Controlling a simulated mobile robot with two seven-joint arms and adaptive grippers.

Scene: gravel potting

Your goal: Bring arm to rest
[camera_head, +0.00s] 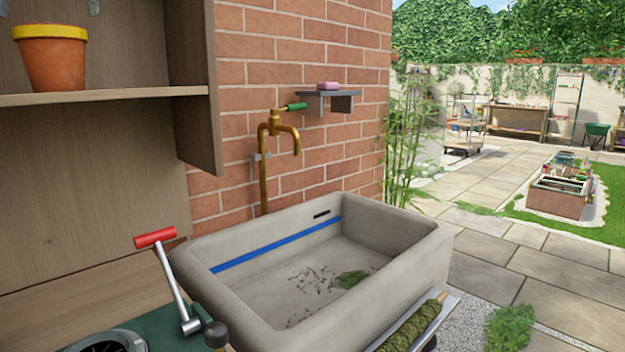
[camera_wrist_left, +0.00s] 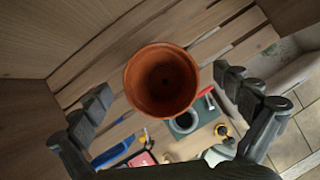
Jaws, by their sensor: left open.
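A terracotta pot (camera_head: 52,58) with a yellow-painted rim stands upright on the wooden shelf (camera_head: 110,97) at the upper left. My left gripper (camera_head: 47,6) shows only as two grey fingertips at the top edge of the head view, above the pot and to either side of it. In the left wrist view my left gripper (camera_wrist_left: 163,86) is open, its fingers wide apart, with the empty-looking pot (camera_wrist_left: 162,80) between and beyond them, apart from both. My left arm is otherwise out of the head view. My right gripper is not in view.
A vertical wooden panel (camera_head: 197,85) closes the shelf's right side. Below are a green device with a red-handled crank (camera_head: 172,275) and a stone sink (camera_head: 385,235) with dirt inside. A brass tap (camera_head: 265,165) and a small wall shelf (camera_head: 328,95) are on the brick wall.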

